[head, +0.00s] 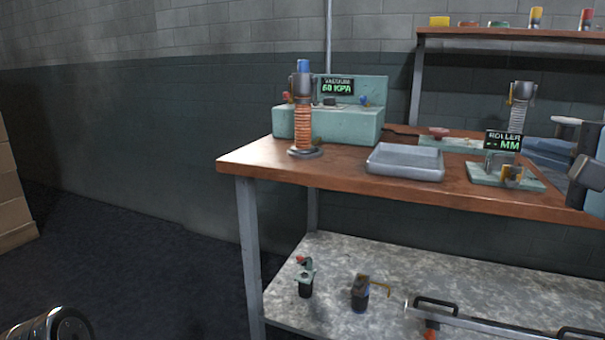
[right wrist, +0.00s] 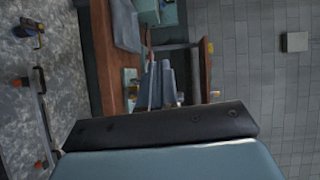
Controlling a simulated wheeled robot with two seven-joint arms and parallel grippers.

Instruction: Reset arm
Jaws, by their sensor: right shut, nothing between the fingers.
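My right gripper (head: 586,172) shows at the right edge of the head view, dark and partly cut off by the frame. It is shut and empty, over the right end of the brown workbench (head: 255,158). In the right wrist view a dark bar with a blue-grey body fills the lower part, apparently mine. A rounded dark part at the bottom left of the head view looks like part of my left arm. My left gripper itself is not seen.
On the bench stand a teal vacuum unit (head: 352,130), a copper-wound column (head: 303,128), a grey tray (head: 405,163) and a roller gauge (head: 505,172). A lower shelf (head: 330,255) holds small tools. Floor at left is clear; cardboard boxes (head: 12,195) stand far left.

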